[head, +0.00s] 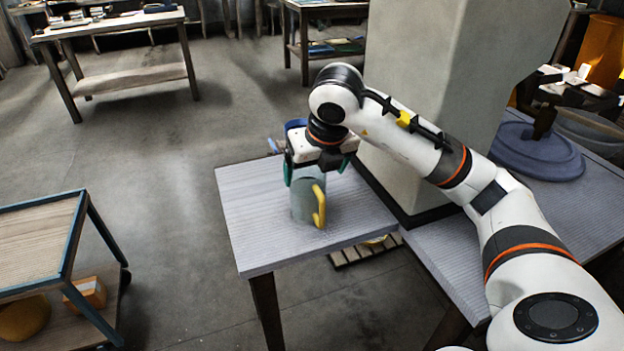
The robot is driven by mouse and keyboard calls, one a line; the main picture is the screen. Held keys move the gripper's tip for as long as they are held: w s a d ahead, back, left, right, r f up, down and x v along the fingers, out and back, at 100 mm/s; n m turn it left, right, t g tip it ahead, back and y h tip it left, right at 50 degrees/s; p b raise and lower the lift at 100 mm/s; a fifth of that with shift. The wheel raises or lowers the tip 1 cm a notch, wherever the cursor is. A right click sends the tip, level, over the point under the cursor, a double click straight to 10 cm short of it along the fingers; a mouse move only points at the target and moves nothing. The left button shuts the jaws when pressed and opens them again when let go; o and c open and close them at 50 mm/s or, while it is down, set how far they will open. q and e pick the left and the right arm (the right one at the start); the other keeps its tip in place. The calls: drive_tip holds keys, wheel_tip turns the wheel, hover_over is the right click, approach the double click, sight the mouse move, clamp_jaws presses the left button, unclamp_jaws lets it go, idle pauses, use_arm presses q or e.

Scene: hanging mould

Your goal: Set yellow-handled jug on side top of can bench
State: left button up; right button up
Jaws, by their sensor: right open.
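The yellow-handled jug (306,205) has a grey-green body and a yellow handle (319,206) on its right side. It stands upright on the grey side top (250,225) of a bench with dark legs. My right gripper (316,172) is above the jug, pointing down, with its fingers apart on either side of the jug's upper part. It is open; I cannot tell whether a finger touches the jug. The gripper hides part of the jug's rim. A blue object (295,125), partly hidden, shows behind the gripper. My left gripper is not in view.
A pale square pillar (420,90) rises right behind the top. Another grey top (445,255) carries a round blue-grey lid-like object (535,150). A blue-framed cart (40,235) stands at left. The top's left and front parts are clear.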

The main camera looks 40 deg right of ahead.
drive_tip(key=v, duration=0.4)
drive_tip(key=shift+s, duration=0.1)
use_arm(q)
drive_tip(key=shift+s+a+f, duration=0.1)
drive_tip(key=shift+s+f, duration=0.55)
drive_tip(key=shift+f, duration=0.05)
